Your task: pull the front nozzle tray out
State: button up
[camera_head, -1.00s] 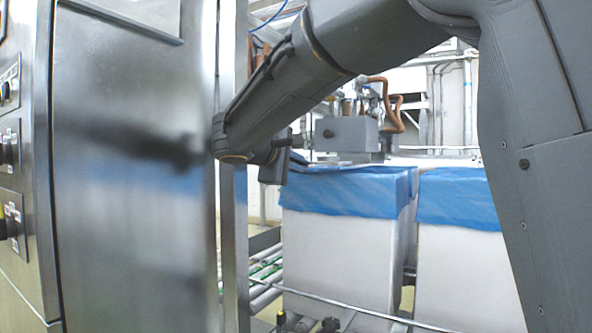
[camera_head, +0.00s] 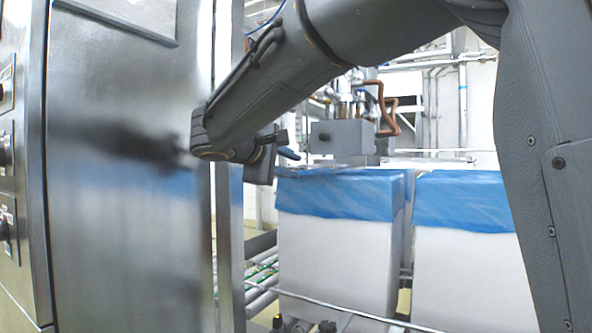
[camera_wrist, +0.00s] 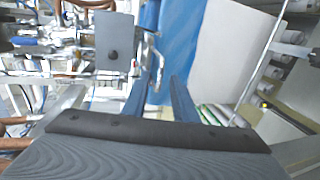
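A grey box-shaped unit (camera_head: 342,137) with a round dark knob hangs above the blue-lined box in the head view. A thin flat metal plate (camera_head: 345,160) shows under it, perhaps the nozzle tray; I cannot tell for sure. In the wrist view the grey unit (camera_wrist: 114,43) is at upper left, with a bent metal handle (camera_wrist: 154,64) at its right side. My gripper (camera_head: 287,146) is left of the unit in the head view, apart from it. In the wrist view my gripper (camera_wrist: 158,82) has its two dark blue fingers spread, with nothing clearly held between them.
Two white boxes with blue liners, one (camera_head: 335,255) nearer the middle and one (camera_head: 465,270) at right, stand below. A metal cabinet (camera_head: 120,230) and a steel post (camera_head: 229,260) are close on the left. A thin rail (camera_head: 340,304) crosses in front of the boxes.

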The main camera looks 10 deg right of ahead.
jog(key=shift+v, duration=1.95)
